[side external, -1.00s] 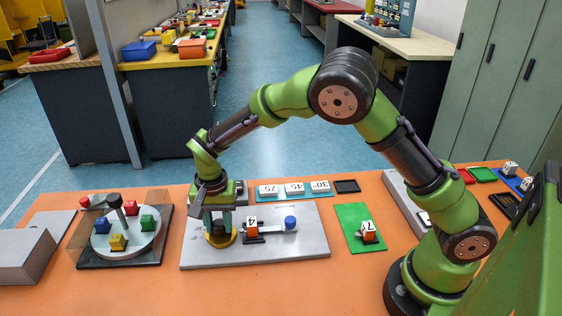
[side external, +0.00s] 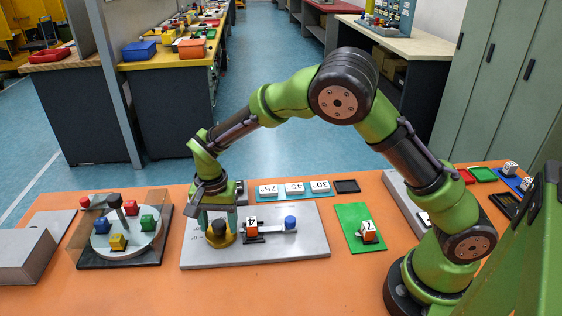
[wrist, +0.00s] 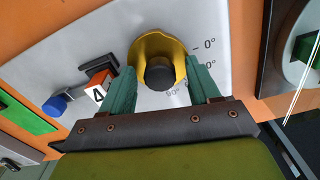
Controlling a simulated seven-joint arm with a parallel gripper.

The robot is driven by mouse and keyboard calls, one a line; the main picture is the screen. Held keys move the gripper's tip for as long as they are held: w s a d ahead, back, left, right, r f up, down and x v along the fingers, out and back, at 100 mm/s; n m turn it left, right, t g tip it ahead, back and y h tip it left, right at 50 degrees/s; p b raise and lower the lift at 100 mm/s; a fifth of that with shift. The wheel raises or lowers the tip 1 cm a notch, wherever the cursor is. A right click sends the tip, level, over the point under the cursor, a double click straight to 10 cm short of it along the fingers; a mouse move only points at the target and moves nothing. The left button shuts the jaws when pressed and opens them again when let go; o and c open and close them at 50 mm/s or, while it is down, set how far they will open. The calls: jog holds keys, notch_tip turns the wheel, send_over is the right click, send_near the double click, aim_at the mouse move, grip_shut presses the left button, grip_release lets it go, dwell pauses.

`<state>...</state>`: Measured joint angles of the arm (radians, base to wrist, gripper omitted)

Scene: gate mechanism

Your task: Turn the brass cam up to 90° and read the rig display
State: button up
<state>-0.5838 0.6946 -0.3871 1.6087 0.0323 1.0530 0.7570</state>
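The brass cam (wrist: 174,45) is a yellow disc with a black knob (wrist: 160,73), mounted on a grey metal plate (wrist: 225,30). Angle marks, including 0° and 90°, are printed beside it. The cam also shows in the side view (side external: 222,239). My gripper (wrist: 161,80) is open. Its two green fingers stand apart on either side of the knob, with gaps visible. In the side view my gripper (side external: 218,214) is low over the cam, its fingers just behind the knob. I cannot make out a readable rig display.
On the plate, right of the cam, are an orange numbered block (side external: 251,227) and a blue knob (side external: 290,222). Number tiles (side external: 294,188) lie behind. A turntable with coloured blocks (side external: 118,242) stands left. A green mat (side external: 354,215) with another numbered block lies right.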

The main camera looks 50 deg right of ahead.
aim_at(229, 233)
notch_tip(229, 233, up, 17)
dwell(0.7)
jog(key=shift+f, duration=0.1)
jog(key=s+d+r+n+t+y, duration=0.1)
jog(key=s+d, duration=0.4)
jog(key=s, duration=0.5)
jog(key=s+d+r+n+t+y, duration=0.1)
jog(key=s+d+r+n+t, duration=0.2)
jog(key=s, duration=0.8)
jog(key=d+n+t, duration=0.2)
jog(key=n+t, duration=0.1)
jog(key=shift+d, duration=0.4)
